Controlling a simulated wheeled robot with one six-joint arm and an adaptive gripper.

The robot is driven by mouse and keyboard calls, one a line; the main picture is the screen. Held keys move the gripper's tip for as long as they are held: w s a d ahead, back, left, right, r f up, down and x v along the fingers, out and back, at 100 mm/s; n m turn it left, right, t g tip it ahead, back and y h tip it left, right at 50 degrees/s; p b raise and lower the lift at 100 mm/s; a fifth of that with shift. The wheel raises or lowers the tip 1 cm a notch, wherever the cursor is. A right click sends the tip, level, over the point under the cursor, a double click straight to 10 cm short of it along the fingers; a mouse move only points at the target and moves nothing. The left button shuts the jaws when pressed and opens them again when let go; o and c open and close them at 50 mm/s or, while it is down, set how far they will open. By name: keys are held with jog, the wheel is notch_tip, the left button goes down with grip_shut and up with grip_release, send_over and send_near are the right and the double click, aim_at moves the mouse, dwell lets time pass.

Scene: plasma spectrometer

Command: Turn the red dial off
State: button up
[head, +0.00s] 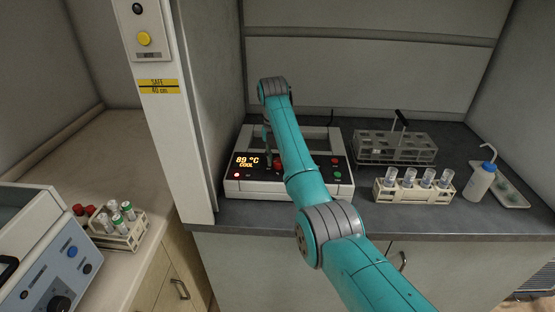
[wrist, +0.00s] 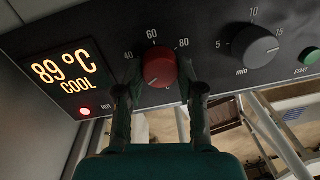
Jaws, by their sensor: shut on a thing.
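The red dial (wrist: 159,68) is on the dark front panel of a white heating unit (head: 232,187), with 40, 60 and 80 marked around it. In the wrist view my gripper (wrist: 158,84) is shut on the red dial, one finger at each side. The display (wrist: 66,74) reads 89 °C COOL, and a small red light (wrist: 85,111) marked HOT is lit below it. In the head view the red dial (head: 280,164) is partly hidden by my arm, and my gripper is mostly hidden too.
A grey minute dial (wrist: 255,46) and a green START button (wrist: 309,56) are to the right on the panel. Right of the unit stand an empty rack (head: 395,148), a vial rack (head: 413,192) and a wash bottle (head: 480,180). A white pillar (head: 166,120) is at left.

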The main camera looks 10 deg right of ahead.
jog(key=o, duration=1.1)
jog(key=shift+o, duration=0.2)
